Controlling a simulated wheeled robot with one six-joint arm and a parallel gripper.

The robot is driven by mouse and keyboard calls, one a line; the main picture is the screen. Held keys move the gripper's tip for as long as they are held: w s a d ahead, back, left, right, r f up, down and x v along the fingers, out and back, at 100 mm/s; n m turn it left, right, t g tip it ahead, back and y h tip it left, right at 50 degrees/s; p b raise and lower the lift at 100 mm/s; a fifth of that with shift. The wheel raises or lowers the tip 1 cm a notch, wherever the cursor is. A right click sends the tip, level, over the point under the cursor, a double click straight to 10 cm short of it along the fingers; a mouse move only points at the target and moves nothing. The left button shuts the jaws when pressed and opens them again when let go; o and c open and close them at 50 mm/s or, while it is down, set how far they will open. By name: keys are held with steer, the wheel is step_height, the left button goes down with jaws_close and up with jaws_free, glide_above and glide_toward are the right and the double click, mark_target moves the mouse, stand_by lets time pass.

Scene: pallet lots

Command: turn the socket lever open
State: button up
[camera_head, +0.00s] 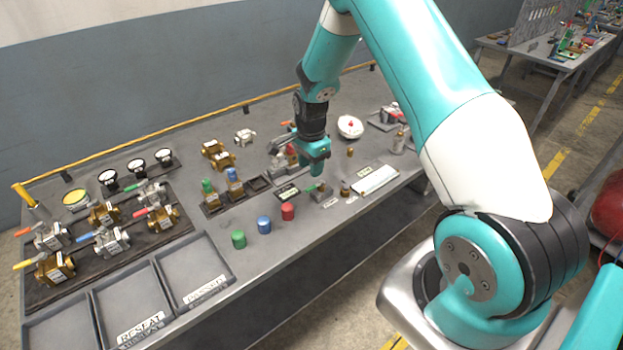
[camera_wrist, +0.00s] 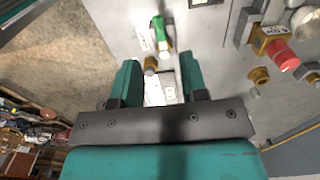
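The lever with a green handle (camera_wrist: 159,33) stands on a small metal socket just beyond my fingertips in the wrist view. In the camera_head view this green-handled socket (camera_head: 318,189) sits near the front edge of the bench, below my gripper (camera_head: 314,166). In the wrist view my gripper (camera_wrist: 158,66) has its two teal fingers apart, with nothing held between them. The lever lies ahead of the gap and looks untouched. The lever's exact angle is hard to tell.
A green cap (camera_head: 239,239), a blue cap (camera_head: 264,225) and a red cap (camera_head: 288,211) stand left of the socket. A white labelled plate (camera_head: 376,180) lies to its right. Several valves stand on a dark mat (camera_head: 80,262) at the left, beside trays (camera_head: 183,250).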

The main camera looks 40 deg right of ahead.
mark_target(311, 187)
step_height(311, 187, down, 7)
steer(key=shift+r+p, duration=0.1)
steer(key=shift+p, duration=0.65)
jaws_close()
